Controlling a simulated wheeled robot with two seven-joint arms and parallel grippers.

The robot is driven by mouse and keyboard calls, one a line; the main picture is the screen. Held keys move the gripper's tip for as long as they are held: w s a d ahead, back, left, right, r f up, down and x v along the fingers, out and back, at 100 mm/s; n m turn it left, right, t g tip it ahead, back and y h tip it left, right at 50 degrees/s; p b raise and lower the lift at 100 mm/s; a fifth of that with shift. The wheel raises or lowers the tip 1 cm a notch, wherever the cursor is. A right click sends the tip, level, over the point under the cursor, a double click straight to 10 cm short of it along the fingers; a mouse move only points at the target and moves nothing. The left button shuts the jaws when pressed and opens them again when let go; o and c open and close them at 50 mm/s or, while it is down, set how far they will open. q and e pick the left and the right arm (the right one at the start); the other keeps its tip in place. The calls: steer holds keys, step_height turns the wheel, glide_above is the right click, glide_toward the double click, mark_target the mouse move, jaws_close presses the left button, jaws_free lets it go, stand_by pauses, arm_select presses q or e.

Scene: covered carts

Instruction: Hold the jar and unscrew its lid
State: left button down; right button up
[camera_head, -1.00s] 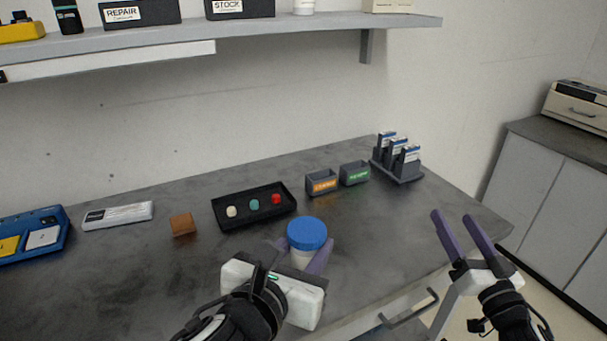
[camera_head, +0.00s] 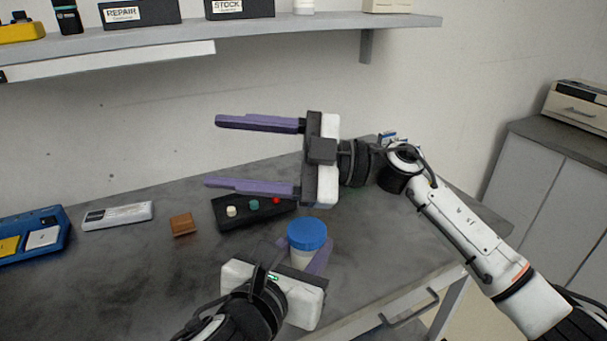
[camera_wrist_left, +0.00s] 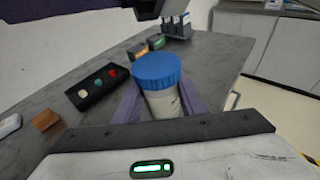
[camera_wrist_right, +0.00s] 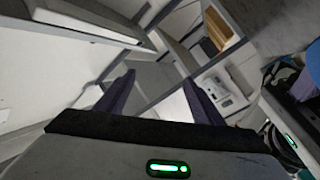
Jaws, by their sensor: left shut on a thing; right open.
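The white jar (camera_head: 302,258) with its blue lid (camera_head: 307,233) stands upright near the front of the bench. The lid sits on the jar, which also shows in the left wrist view (camera_wrist_left: 163,104). My left gripper (camera_head: 301,253) is shut on the jar's body below the lid, one purple finger on each side. My right gripper (camera_head: 208,152) is open and empty, above and behind the jar, with its fingers pointing left. The right wrist view shows its spread fingers (camera_wrist_right: 158,80) with nothing between them.
A black tray (camera_head: 228,223) with several coloured knobs is partly behind my right gripper. A brown block (camera_head: 182,224), a grey-white device (camera_head: 118,215) and a blue case (camera_head: 40,240) lie left. My right arm hides small bins; one shows in the left wrist view (camera_wrist_left: 138,51). A shelf (camera_head: 250,27) hangs above.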

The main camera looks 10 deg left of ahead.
steer(key=s+a+f+n+g+h, duration=0.2)
steer(key=s+a+n+h, duration=0.1)
steer(key=s+n+h, duration=0.15)
steer(key=n+t+h, duration=0.2)
steer(key=t+h, duration=0.3)
steer(key=h, duration=1)
glide_above(303, 230)
steer(key=shift+a+f+y, duration=0.15)
steer(key=shift+f+y, duration=0.1)
steer(key=shift+f, duration=0.05)
steer(key=shift+d+f, duration=0.1)
steer(key=shift+d, duration=0.1)
step_height(303, 230, down, 8)
steer(key=shift+r, duration=0.2)
steer(key=shift+c, duration=0.2)
